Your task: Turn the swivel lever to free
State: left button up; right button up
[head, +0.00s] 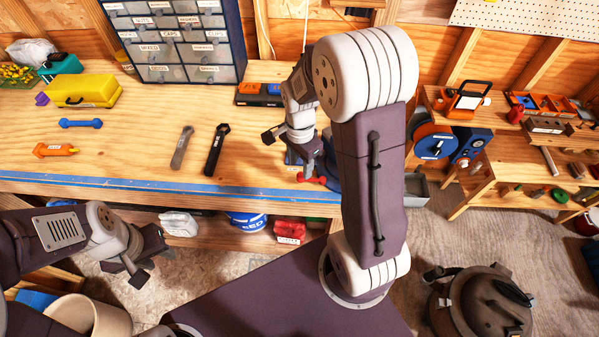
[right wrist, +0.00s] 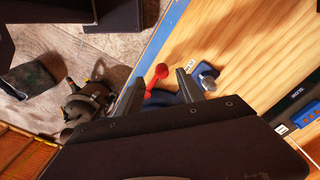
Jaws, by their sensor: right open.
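The swivel lever (head: 312,180) is a red handle with a round knob, low on a blue bench fixture (head: 334,178) at the bench's front edge. My right arm hides much of the fixture in the head view. In the right wrist view the red lever (right wrist: 160,72) shows between the two fingers of my right gripper (right wrist: 159,88), its knob pointing toward the bench edge. The gripper is open, and I cannot tell whether either finger touches the lever. My left gripper (head: 136,272) hangs low in front of the bench, away from the lever; its opening is unclear.
A drawer cabinet (head: 175,45) stands behind. A dark round machine (head: 480,300) stands on the floor.

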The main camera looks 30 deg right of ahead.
aim_at(301, 176)
jog(key=f, duration=0.4)
jog(key=shift+w+d+f, duration=0.25)
jog(key=shift+w+f, duration=0.05)
jog(key=shift+f, duration=0.05)
jog(key=shift+s+d+f, duration=0.2)
jog(key=shift+f, duration=0.05)
jog(key=shift+w+a, duration=0.15)
jog(key=shift+a, duration=0.05)
grip_shut()
jog(key=shift+s+a, duration=0.1)
jog(key=shift+s, duration=0.1)
jog(key=shift+s+f, duration=0.1)
jog(key=shift+s, duration=0.1)
jog(key=shift+w, duration=0.1)
